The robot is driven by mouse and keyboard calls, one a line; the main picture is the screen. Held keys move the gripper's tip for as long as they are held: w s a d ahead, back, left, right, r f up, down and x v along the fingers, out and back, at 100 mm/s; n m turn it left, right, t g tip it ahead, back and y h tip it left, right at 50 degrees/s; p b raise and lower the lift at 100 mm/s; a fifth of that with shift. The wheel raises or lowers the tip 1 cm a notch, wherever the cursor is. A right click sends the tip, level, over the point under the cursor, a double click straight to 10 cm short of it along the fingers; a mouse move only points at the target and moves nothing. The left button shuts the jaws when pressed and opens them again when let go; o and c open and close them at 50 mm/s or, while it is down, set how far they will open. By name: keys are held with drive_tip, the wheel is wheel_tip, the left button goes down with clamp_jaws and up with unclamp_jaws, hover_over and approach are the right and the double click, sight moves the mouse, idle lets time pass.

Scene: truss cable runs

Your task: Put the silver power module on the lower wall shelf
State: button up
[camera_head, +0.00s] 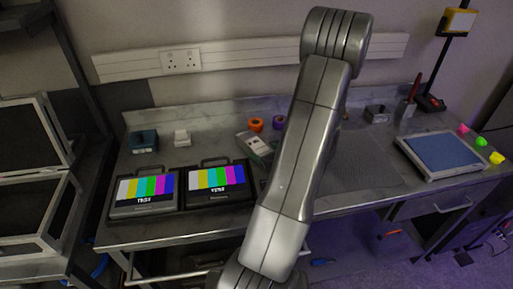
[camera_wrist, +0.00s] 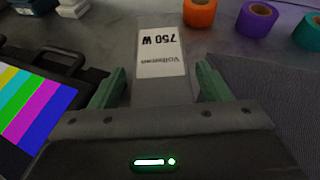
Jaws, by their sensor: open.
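A grey box with a white label reading 750 W, which looks like the silver power module (camera_wrist: 133,62), lies on the workbench. I cannot clearly make out the lower wall shelf in either view.
Two colour-bar monitors (camera_head: 148,191) (camera_head: 216,183) stand left of the box. Orange (camera_head: 256,125) and purple (camera_head: 279,122) rolls lie behind it; a teal roll (camera_wrist: 309,32) shows in the wrist view. A blue-topped tray (camera_head: 442,151) is at right. Dark racks (camera_head: 75,130) stand at left.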

sight(263, 150)
drive_tip(key=shift+p+x, duration=0.3)
drive_tip(key=shift+x, duration=1.25)
drive_tip(key=shift+d, duration=0.1)
drive_tip(key=c, duration=1.3)
drive_tip(key=shift+r, duration=0.1)
drive_tip(key=shift+r, duration=0.1)
